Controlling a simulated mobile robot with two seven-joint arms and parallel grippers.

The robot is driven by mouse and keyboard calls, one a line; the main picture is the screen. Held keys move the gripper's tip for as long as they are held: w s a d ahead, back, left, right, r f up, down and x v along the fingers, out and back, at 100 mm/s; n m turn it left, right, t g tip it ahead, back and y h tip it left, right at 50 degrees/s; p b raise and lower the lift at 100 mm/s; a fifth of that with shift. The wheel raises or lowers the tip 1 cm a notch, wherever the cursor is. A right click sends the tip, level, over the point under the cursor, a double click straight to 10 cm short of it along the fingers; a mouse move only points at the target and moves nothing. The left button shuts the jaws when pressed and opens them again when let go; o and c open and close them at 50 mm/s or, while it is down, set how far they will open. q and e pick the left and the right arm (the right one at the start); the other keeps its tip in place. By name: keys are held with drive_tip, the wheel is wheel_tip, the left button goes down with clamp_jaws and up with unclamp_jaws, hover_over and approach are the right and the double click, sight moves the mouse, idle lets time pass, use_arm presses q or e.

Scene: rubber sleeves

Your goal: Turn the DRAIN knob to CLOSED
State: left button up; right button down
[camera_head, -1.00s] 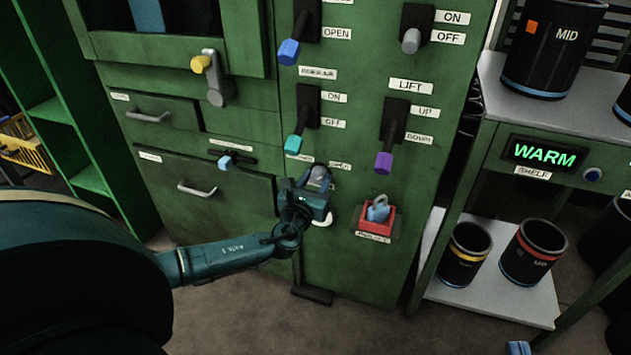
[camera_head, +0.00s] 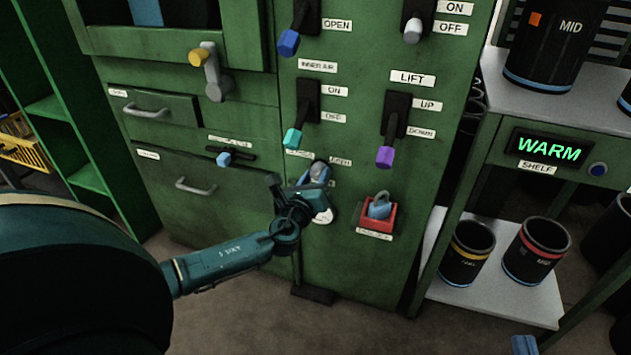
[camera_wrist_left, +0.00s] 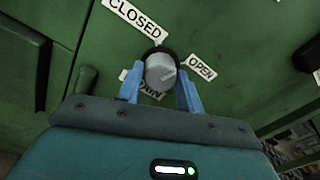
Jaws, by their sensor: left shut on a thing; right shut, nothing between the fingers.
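The DRAIN knob (camera_wrist_left: 161,73) is a grey round knob on the green cabinet front. The CLOSED label (camera_wrist_left: 136,19) is above left of it, the OPEN label (camera_wrist_left: 201,67) to its right. My left gripper (camera_wrist_left: 160,69) has its blue fingers on either side of the knob, shut on it. A faint line shows on the knob's face, but I cannot tell surely where it points. In the head view the knob (camera_head: 319,172) is partly hidden by my left gripper (camera_head: 315,178). My right gripper (camera_head: 523,345) shows only as blue fingertips at the bottom edge, shut and empty.
Above the knob are several levers, including the LIFT lever (camera_head: 389,135). A red holder (camera_head: 377,215) with a blue padlock-like thing is to the right. Drawers (camera_head: 182,185) are to the left. A shelf (camera_head: 450,300) with dark cups stands at the right.

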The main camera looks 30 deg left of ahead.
use_arm(q)
drive_tip(key=n+b, duration=0.1)
drive_tip(key=n, duration=0.2)
drive_tip(key=shift+f+n, duration=0.15)
drive_tip(key=shift+n, duration=0.25)
drive_tip(key=n+b, duration=0.1)
drive_tip(key=n, duration=0.1)
drive_tip(key=shift+n, duration=0.4)
drive_tip(key=n+b, duration=0.1)
drive_tip(key=n, duration=0.1)
drive_tip(key=shift+n, duration=1.4)
drive_tip(key=shift+n+b, duration=0.35)
drive_tip(key=shift+n, duration=0.55)
use_arm(e)
drive_tip(key=shift+a+r+t+y, duration=0.3)
drive_tip(key=shift+a+r+y, duration=0.05)
drive_tip(key=shift+y, duration=0.35)
drive_tip(key=shift+w, duration=0.15)
use_arm(q)
drive_tip(key=o, duration=1)
use_arm(e)
drive_tip(key=shift+f, duration=0.15)
